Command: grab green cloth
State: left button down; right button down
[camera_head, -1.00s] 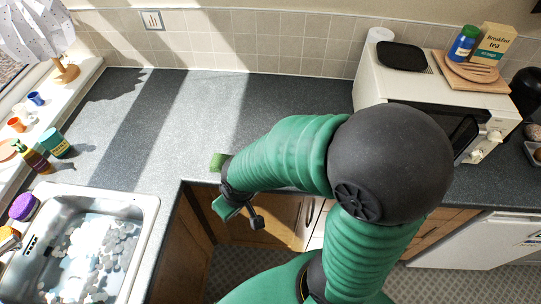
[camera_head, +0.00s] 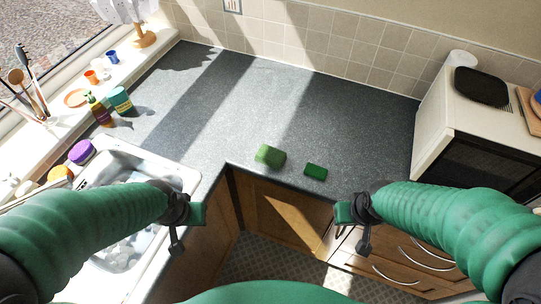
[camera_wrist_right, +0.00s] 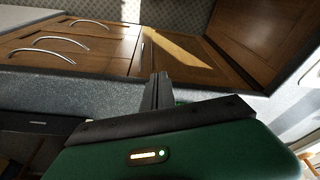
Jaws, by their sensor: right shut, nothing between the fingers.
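Two small green pieces lie near the counter's front edge in the head view. A lighter, thicker one (camera_head: 270,155) is on the left, and a darker, flatter one (camera_head: 315,171) is to its right. I cannot tell for sure which is the cloth. My left gripper (camera_head: 176,246) is near the sink's right side, left of both pieces, and looks shut and empty. My right gripper (camera_head: 364,247) is in front of the counter, nearer me and right of both pieces. It is shut and empty; its fingers (camera_wrist_right: 158,92) are together in the wrist view.
The sink (camera_head: 185,178) is at the left. A green tub (camera_head: 120,99) and a bottle (camera_head: 98,110) stand beyond it. A microwave (camera_head: 440,120) stands at the right. Wooden cabinets (camera_head: 275,208) with bar handles are below the counter. The middle counter (camera_head: 260,105) is clear.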

aim_at(272, 157)
jog(key=i+l+u, duration=0.1)
jog(key=u, duration=0.3)
jog(key=i+l+u, duration=0.1)
jog(key=l+u, duration=0.35)
jog(key=u, duration=0.3)
jog(key=l+u, duration=0.35)
jog(key=i+j, duration=0.05)
jog(key=j, duration=0.05)
